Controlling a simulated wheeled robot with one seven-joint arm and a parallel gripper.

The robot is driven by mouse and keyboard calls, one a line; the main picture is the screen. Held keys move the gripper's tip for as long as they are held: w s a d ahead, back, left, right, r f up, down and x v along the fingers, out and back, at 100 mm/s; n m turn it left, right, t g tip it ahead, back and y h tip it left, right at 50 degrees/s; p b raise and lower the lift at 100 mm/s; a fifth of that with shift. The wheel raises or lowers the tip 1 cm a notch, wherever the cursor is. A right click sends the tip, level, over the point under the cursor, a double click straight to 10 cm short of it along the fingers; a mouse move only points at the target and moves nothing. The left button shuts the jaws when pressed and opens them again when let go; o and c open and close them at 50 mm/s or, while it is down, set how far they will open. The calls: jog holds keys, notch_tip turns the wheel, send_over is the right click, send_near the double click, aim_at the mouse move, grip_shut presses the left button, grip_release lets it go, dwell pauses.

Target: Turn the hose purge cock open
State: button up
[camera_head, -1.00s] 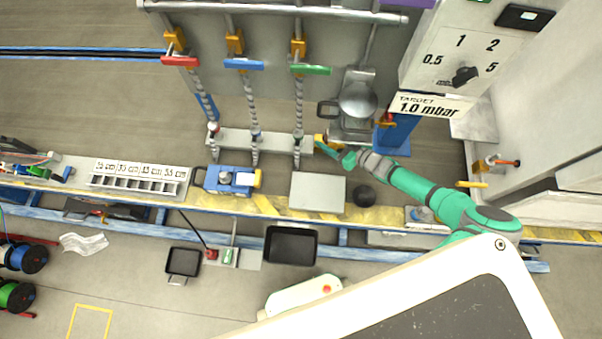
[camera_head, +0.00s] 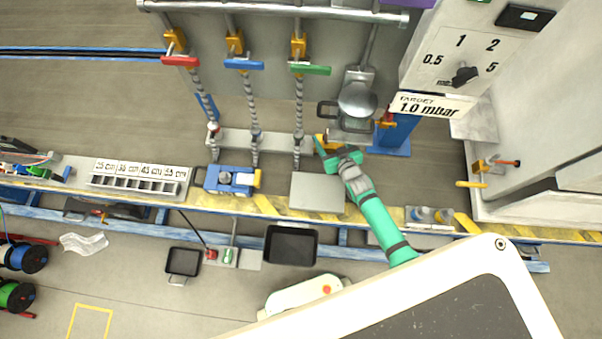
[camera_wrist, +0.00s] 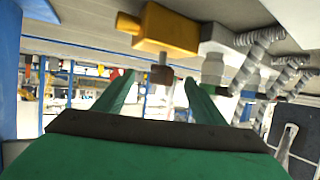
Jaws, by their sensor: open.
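A small yellow cock (camera_head: 321,139), which I take for the hose purge cock, sits at the right end of the grey hose manifold (camera_head: 230,139). In the wrist view its yellow body (camera_wrist: 166,28) is above my fingers, with a short brown part (camera_wrist: 162,74) hanging below it. My green gripper (camera_head: 337,155) is open right by the cock and partly hides it. In the wrist view my fingers (camera_wrist: 158,97) stand apart to either side of the brown part, with a visible gap; I cannot tell whether they touch it.
Three ribbed hoses run up from the manifold to red (camera_head: 180,61), blue (camera_head: 243,64) and green (camera_head: 311,70) valve handles. A round grey device (camera_head: 357,99) is just behind my gripper. A flat grey plate (camera_head: 317,192) and a blue device (camera_head: 226,180) lie on the bench in front.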

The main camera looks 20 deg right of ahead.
jog(key=shift+w+a+m+g+h, duration=0.1)
jog(key=shift+m+g+h, duration=0.15)
jog(key=shift+m+h, duration=0.7)
jog(key=shift+s+a+m+g+h, duration=0.1)
jog(key=shift+m+g+h, duration=0.1)
jog(key=shift+m+h, duration=0.75)
jog(key=shift+w+a+m+g+h, duration=0.1)
jog(key=shift+m+g+h, duration=0.15)
jog(key=shift+m+h, duration=0.65)
jog(key=s+a+r+n+y, duration=0.1)
jog(key=s+a+r, duration=0.2)
jog(key=s+a, duration=0.3)
jog(key=s+a+r+n+t+y, duration=0.1)
jog(key=s+a+r, duration=0.3)
jog(key=s, duration=0.6)
jog(key=s+a+r+n+y, duration=0.1)
jog(key=s+a+r, duration=0.3)
jog(key=s+a, duration=0.4)
jog(key=shift+a+r+n+t+y, duration=0.2)
jog(key=shift+a+n+t+y, duration=0.3)
jog(key=shift+n, duration=0.4)
jog(key=s+a+r, duration=0.4)
jog(key=r, duration=0.2)
jog(key=s+a+r+t+y, duration=0.1)
jog(key=s+a+r, duration=0.3)
jog(key=s+r, duration=0.1)
jog(key=shift+s+r+n+y, duration=0.2)
jog(key=shift+r+n+y, duration=0.15)
jog(key=shift+r, duration=0.25)
